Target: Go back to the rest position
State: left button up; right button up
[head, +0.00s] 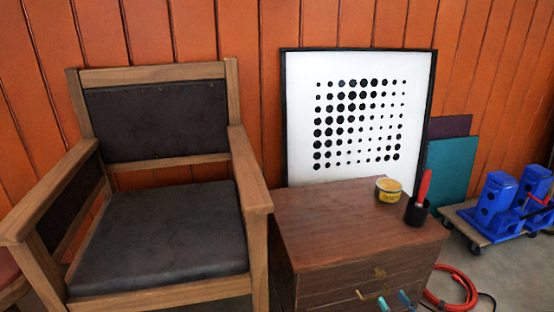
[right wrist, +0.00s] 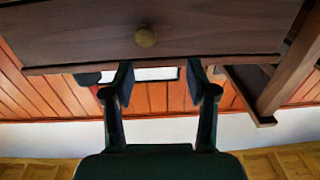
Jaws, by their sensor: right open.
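My right gripper (head: 393,301) shows only as teal fingertips at the bottom edge of the head view, in front of the wooden drawer cabinet (head: 345,226). In the right wrist view my right gripper (right wrist: 158,82) has its two dark fingers spread apart, with nothing between them. The cabinet's drawer front (right wrist: 200,28) with a round knob (right wrist: 145,37) spans the top of that view, near the fingertips. I cannot tell whether they touch it. My left gripper is not in view.
A yellow tin (head: 388,191) and a dark cup (head: 416,212) with a red-handled tool (head: 424,187) stand on the cabinet. A wooden armchair (head: 158,235) is at left. A dotted picture (head: 300,110) leans behind. Blue presses (head: 495,198) and a red hose (head: 450,304) are at right.

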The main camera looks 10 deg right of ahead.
jog(key=w+a+r+n+g+y+p, duration=0.1)
jog(key=w+a+r+y, duration=0.1)
jog(key=a, duration=0.6)
jog(key=w+a+r+y+p, duration=0.1)
jog(key=a+r+y, duration=0.1)
jog(key=a, duration=0.5)
jog(key=s+a+f+g+p, duration=0.1)
jog(key=s+a+f+g, duration=0.15)
jog(key=a, duration=0.25)
jog(key=s+a+f+g+p, duration=0.1)
jog(key=s+a+f+g, duration=0.15)
jog(key=a, duration=0.25)
jog(key=s+a+f+m+g+h, duration=0.1)
jog(key=s+f+m+g, duration=0.2)
jog(key=s, duration=0.4)
jog(key=s+a+f+g, duration=0.1)
jog(key=s+f+g, duration=0.2)
jog(key=s+g, duration=0.35)
jog(key=s+a+f+m+g+h, duration=0.1)
jog(key=s+f+m+g, duration=0.15)
jog(key=s, duration=0.65)
notch_tip(320, 180, up, 37)
jog(key=n+p, duration=0.1)
jog(key=p, duration=3.7)
jog(key=shift+w+d+r+t, duration=0.15)
jog(key=shift+w+r+t, duration=0.05)
jog(key=shift+w+t, duration=0.1)
